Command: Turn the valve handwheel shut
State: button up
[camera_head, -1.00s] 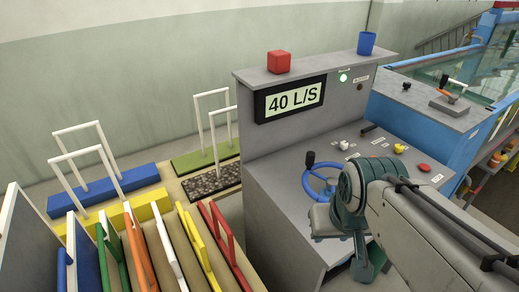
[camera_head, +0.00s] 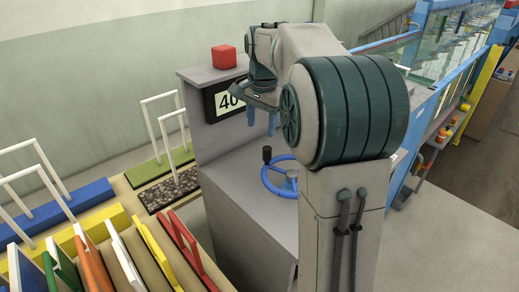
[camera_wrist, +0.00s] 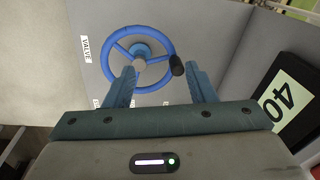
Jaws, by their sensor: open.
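The valve handwheel (camera_head: 272,183) is a blue ring with spokes and a black knob, set on the sloping grey console. In the wrist view the handwheel (camera_wrist: 116,46) lies beyond the fingertips, with its black knob at the ring's lower right and a VALVE label to its left. My gripper (camera_head: 262,124) hangs above the console, in front of the display, with its blue fingers pointing down. In the wrist view my gripper (camera_wrist: 162,74) is open and empty, its fingers apart, and the wheel appears clear of them. My arm hides the right part of the console.
The display (camera_head: 226,100) reads "40", partly covered by my arm. A red cube (camera_head: 224,57) sits on the console's top ledge. Coloured framed panels (camera_head: 95,260) stand at the lower left. The glass flume (camera_head: 450,45) runs behind at the right.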

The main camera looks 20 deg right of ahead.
aim_at(267, 147)
jog(key=w+d+f+m+g, duration=0.1)
jog(key=w+d+f+m, duration=0.45)
jog(key=w, duration=0.35)
jog(key=f, duration=1.3)
jog(key=shift+w+f, duration=0.25)
grip_shut()
